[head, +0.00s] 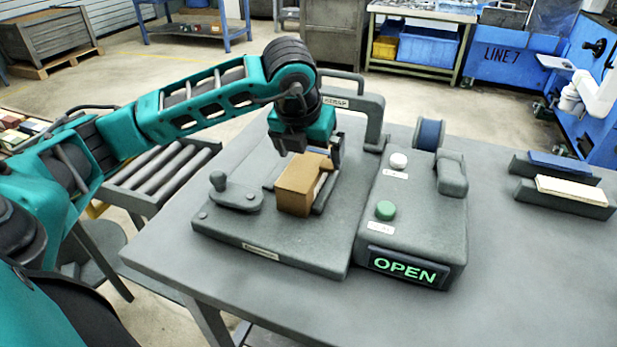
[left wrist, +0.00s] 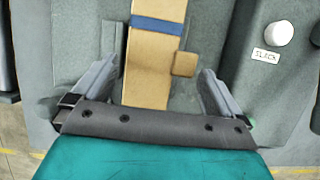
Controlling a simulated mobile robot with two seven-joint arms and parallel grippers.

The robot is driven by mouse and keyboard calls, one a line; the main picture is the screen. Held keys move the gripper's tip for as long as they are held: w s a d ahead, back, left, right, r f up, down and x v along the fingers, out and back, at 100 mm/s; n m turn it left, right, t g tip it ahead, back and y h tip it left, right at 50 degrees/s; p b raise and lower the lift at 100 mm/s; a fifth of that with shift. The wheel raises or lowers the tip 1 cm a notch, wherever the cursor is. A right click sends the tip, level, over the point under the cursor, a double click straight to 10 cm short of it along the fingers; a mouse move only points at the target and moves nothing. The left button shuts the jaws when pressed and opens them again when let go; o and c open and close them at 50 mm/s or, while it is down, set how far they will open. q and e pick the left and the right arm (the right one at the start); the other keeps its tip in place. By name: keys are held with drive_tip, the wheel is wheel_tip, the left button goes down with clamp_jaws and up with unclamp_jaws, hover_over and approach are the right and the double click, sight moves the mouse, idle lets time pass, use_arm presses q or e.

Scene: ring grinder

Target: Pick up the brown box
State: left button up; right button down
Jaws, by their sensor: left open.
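The brown box (head: 297,188) sits on the grey plate of the machine in the head view. In the left wrist view the brown box (left wrist: 150,75) runs lengthwise between the fingers, with a blue band across it and a small brown piece at its right side. My left gripper (head: 322,160) is open, pointing down over the far part of the box. In the left wrist view the left gripper (left wrist: 150,90) has one finger on each side of the box, with gaps visible. My right gripper is not in view.
The machine's control block (head: 415,215) stands right of the plate, with a green button, a white knob and a lit OPEN sign. A small lever (head: 235,190) is on the plate's left. Two bars (head: 565,185) lie on the right of the table (head: 510,270), whose front right is clear.

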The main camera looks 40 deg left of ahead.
sight(314, 164)
use_arm(q)
drive_tip(key=x, duration=0.5)
drive_tip(key=shift+d+f, duration=0.1)
drive_tip(key=shift+f, duration=0.25)
drive_tip(key=shift+c, duration=0.3)
drive_tip(key=shift+w+r, duration=0.1)
drive_tip(key=c, duration=0.6)
drive_tip(key=shift+o, duration=0.2)
wheel_tip(314, 164, up, 20)
drive_tip(key=p, duration=0.1)
